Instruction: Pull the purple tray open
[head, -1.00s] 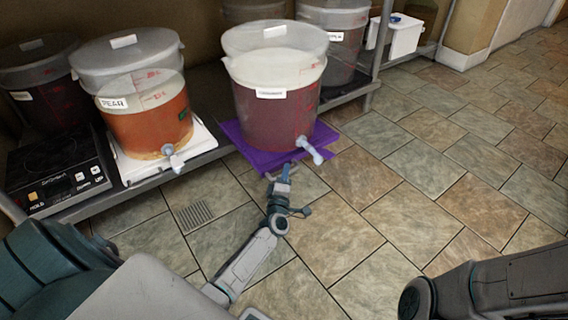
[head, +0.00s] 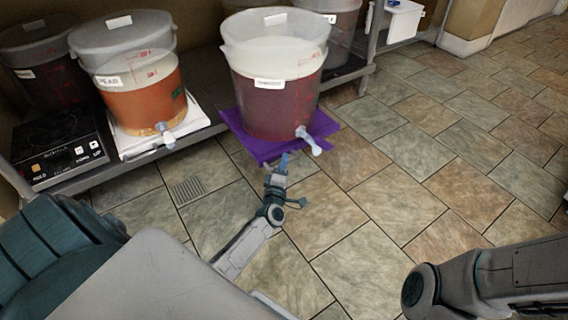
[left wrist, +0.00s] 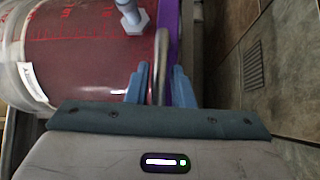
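The purple tray (head: 262,153) juts out from the shelf, with a clear bucket of dark red liquid (head: 272,105) standing upright on it. The bucket's white spigot (head: 309,141) points outward over the tray's edge. My left gripper (head: 282,166) is at the tray's front edge. In the left wrist view, the blue fingers of my left gripper (left wrist: 160,86) lie on either side of a grey metal handle (left wrist: 160,50), beside the purple tray (left wrist: 173,30). They look closed around it, though slim gaps seem to show. My right gripper is out of view.
A bucket of orange liquid (head: 140,100) stands on a white tray (head: 122,146) to the left, beside a black cooktop (head: 60,150). More buckets stand behind on the shelf. The tiled floor in front and to the right is clear, with a drain grate (head: 188,190).

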